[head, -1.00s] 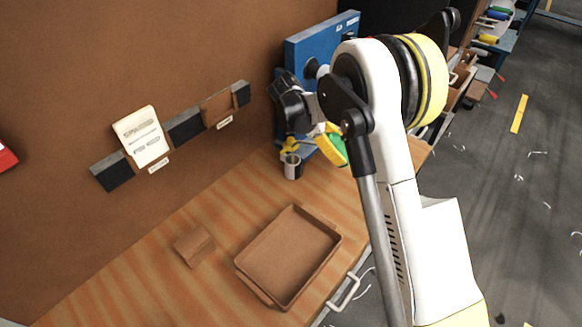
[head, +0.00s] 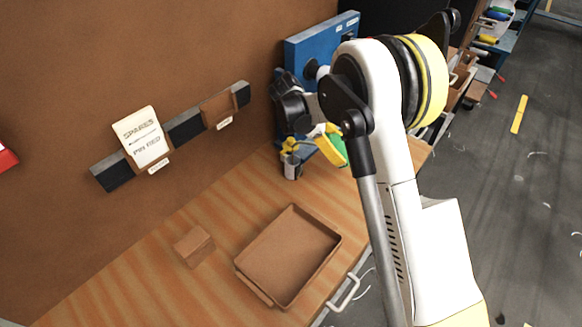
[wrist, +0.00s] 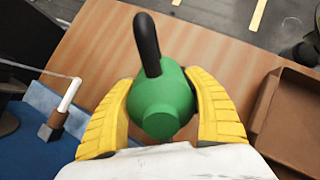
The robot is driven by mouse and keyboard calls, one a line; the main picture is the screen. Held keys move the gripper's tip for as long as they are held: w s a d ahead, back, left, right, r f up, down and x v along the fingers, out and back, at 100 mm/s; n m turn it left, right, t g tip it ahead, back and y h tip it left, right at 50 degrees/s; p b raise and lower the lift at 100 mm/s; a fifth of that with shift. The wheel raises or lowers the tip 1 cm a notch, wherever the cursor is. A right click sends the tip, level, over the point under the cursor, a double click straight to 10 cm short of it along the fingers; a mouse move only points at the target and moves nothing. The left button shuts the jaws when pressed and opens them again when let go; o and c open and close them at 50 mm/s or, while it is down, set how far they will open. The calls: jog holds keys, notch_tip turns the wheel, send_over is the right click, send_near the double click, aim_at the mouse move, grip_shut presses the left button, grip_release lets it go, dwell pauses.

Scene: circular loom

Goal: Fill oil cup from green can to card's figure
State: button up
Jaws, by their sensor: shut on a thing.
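The green can (wrist: 168,97) is between the two yellow fingers of my gripper (wrist: 160,80), which is shut on it. Its black curved handle or spout (wrist: 147,42) points to the top of the wrist view. In the head view the can (head: 331,149) shows as a green patch beside the blue machine, partly hidden by my arm. A white tube on a grey block (wrist: 62,108) stands left of the can; I cannot tell whether it is the oil cup. A white card (head: 141,137) on the wall rail reads "SPARES" and "PIN RED"; I see no figure on it.
A small grey cylinder (head: 291,168) stands by the blue machine (head: 305,48). An empty brown tray (head: 240,274) and a small brown box (head: 194,245) are on the wooden bench (head: 130,275). The bench is clear left of the box.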

notch_tip(320, 180, down, 4)
jog(key=y+b, duration=0.1)
jog(key=y, duration=0.2)
jog(key=shift+r+t, duration=0.1)
jog(key=shift+t, duration=0.2)
jog(key=f+y+b, duration=0.1)
jog(key=a+f+y+b, duration=0.1)
jog(key=f, duration=0.1)
jog(key=a+f+y+b, duration=0.1)
jog(key=shift+w+f+t+y, duration=0.2)
jog(key=shift+t+y, duration=0.1)
jog(key=shift+y, duration=0.1)
jog(key=shift+a+r, duration=0.1)
jog(key=shift+r, duration=0.1)
jog(key=s+r, duration=0.1)
jog(key=s+d+r+p, duration=0.1)
jog(key=s+r, duration=0.1)
jog(key=s+r+p, duration=0.1)
jog(key=r, duration=0.1)
jog(key=shift+s+d, duration=0.25)
jog(key=shift+s, duration=0.1)
jog(key=shift+f, duration=0.1)
